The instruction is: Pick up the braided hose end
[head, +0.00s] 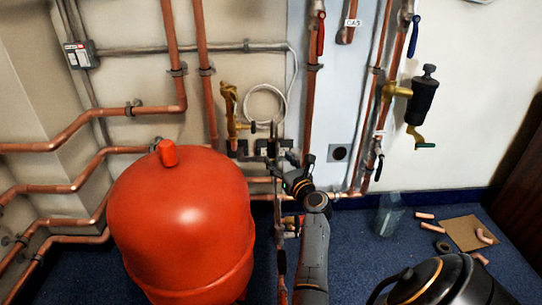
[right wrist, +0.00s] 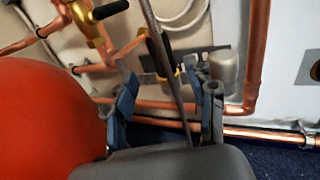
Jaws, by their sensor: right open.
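A thin grey hose-like strand, seemingly the braided hose (right wrist: 166,62), runs down from the top of the right wrist view into the space between my right gripper's fingers. I cannot clearly make out its end. My right gripper (right wrist: 168,102) is open, with one blue-grey finger on each side of the strand. Neither finger visibly grips it. In the head view my right gripper (head: 282,157) is beside the red vessel, in front of the wall pipes. Its own arm hides part of the area below. My left gripper is not in view.
The large red vessel (head: 183,220) stands close on the left. Copper pipes (head: 310,110) and a brass valve (head: 230,105) are on the wall ahead. A clear container (head: 389,214) and a cardboard piece (head: 462,234) with pipe offcuts are on the blue floor at right.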

